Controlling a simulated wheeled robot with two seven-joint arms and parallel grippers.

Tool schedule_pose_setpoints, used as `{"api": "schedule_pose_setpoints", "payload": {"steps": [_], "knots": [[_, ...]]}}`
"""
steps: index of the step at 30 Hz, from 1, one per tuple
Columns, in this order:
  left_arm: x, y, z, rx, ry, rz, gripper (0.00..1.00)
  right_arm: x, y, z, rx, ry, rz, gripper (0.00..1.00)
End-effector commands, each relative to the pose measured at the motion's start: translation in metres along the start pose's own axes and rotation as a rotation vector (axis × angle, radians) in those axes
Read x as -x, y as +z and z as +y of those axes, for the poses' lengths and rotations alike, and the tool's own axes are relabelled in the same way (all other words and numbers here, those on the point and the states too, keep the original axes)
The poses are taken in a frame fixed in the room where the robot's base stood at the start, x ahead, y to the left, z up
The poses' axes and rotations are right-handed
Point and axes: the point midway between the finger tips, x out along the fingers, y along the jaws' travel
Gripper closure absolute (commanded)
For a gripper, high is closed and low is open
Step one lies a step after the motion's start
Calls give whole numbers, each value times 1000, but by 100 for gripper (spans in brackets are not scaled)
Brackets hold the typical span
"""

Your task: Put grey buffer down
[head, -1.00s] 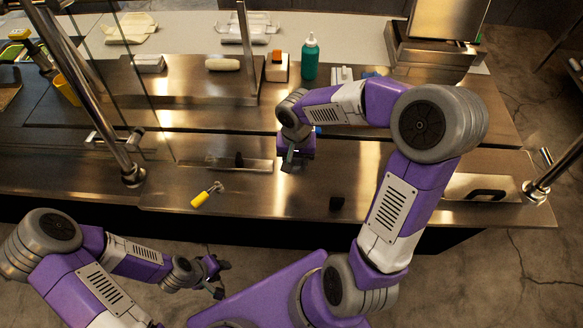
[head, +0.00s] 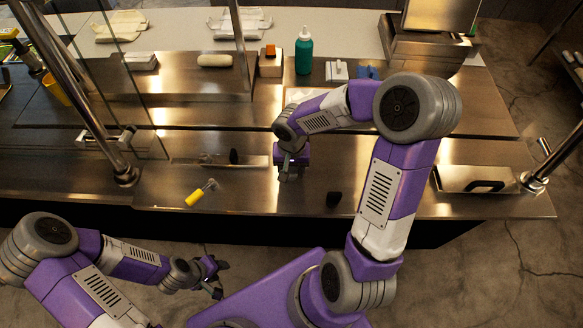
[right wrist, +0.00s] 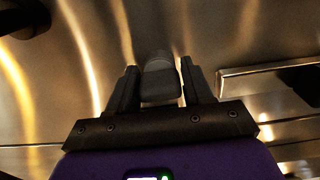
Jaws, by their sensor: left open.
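My right gripper (head: 290,172) is low over the steel counter, below the middle of the head view. In the right wrist view its two dark fingers (right wrist: 160,85) stand on either side of a grey block, the grey buffer (right wrist: 160,88), which nearly fills the space between them. The buffer is hard to make out in the head view, and I cannot tell whether it touches the counter. My left gripper (head: 215,276) is open and empty, off the counter's front edge at lower left.
A yellow-handled scraper (head: 200,193) and a small black object (head: 334,199) lie on the front counter near the right gripper.

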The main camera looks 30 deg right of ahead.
Motion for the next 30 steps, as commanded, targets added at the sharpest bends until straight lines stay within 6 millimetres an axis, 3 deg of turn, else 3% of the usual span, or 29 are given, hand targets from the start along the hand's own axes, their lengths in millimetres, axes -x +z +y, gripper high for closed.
{"api": "schedule_pose_setpoints", "payload": {"steps": [3, 15, 30], "knots": [[1, 0, 0, 0, 0, 0, 57, 0, 0, 0, 0, 0, 0, 33], [6, 0, 2, 0, 0, 0, 57, 8, 0, 0, 0, -1, 1, 33], [24, 1, 9, 0, 0, 0, 57, 107, -1, 0, -1, -2, 4, 33]]}}
